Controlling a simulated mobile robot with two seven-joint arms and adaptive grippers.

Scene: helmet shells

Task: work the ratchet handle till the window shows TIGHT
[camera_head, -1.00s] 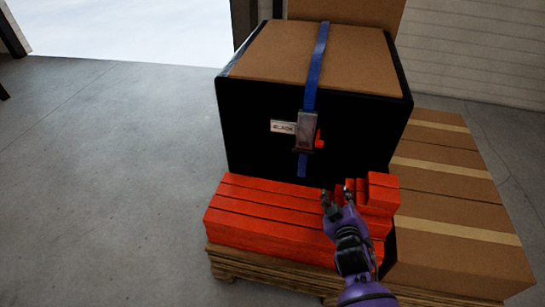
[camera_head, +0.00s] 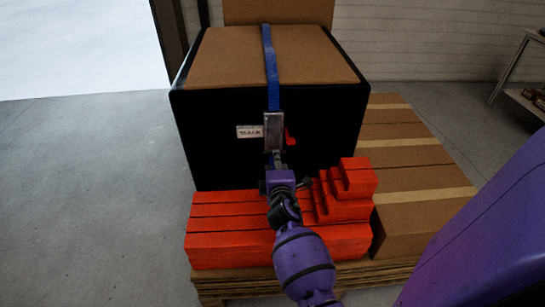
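A blue strap (camera_head: 271,65) runs over the top and down the front of a large black-sided box (camera_head: 225,155). A grey metal ratchet (camera_head: 273,130) sits on the strap at the box's front. A white window (camera_head: 249,132) left of the ratchet appears to read SLACK. A small red part (camera_head: 291,137) sticks out on the ratchet's right. My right gripper (camera_head: 278,165) is at the ratchet's lower end, with its wrist hiding most of the fingers. I cannot tell whether it touches or grips the handle. My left gripper is not in view.
Red stepped blocks (camera_head: 230,240) lie on a wooden pallet (camera_head: 225,285) in front of the box. Brown cartons (camera_head: 425,190) stand to the right. A purple link of mine fills the lower right. The floor at left is clear.

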